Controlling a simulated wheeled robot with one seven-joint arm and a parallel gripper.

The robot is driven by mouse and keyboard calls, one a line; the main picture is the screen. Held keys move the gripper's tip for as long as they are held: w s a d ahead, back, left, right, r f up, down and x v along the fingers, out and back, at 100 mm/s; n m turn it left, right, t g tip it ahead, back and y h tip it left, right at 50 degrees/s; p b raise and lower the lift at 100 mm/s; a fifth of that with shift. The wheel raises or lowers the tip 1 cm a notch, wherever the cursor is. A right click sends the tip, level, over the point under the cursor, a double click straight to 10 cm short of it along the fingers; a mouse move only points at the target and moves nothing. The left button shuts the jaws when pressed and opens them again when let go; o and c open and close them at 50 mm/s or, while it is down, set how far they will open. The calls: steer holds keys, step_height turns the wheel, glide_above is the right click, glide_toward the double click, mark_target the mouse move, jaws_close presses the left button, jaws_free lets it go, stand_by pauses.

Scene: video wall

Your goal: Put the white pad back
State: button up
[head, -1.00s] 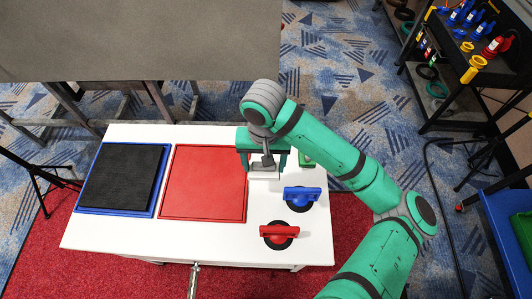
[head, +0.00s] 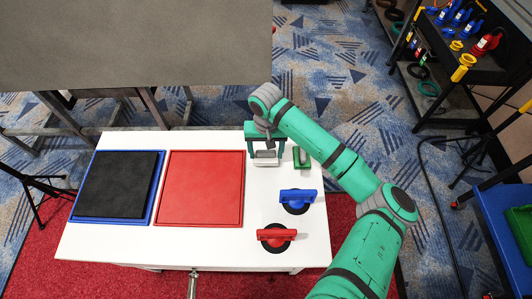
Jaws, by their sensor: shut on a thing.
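My gripper (head: 266,148) is over the back right part of the white table, its jaws pointing down and shut on a white thing. This white thing (head: 266,159), which I take for the white pad, shows only in part between and below the green fingers. Its underside is hidden, and I cannot tell whether it touches the table or hangs just above it. A green-handled piece (head: 302,157) stands close to the right of the gripper.
A blue-handled piece (head: 298,197) and a red-handled piece (head: 277,235) stand on black discs nearer the front. A blue tray with a black square (head: 118,185) and a red square tray (head: 201,188) fill the table's left and middle. The white table (head: 210,244) is bare along its front.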

mark_target(266, 152)
steer(key=shift+f, duration=0.65)
steer(key=o, duration=1)
steer(key=shift+f, duration=0.1)
step_height(266, 152, up, 11)
steer(key=shift+w+f, duration=0.1)
steer(key=shift+f, duration=0.05)
steer(key=shift+s+r, duration=0.2)
steer(key=shift+r, duration=0.55)
steer(key=shift+w, duration=0.1)
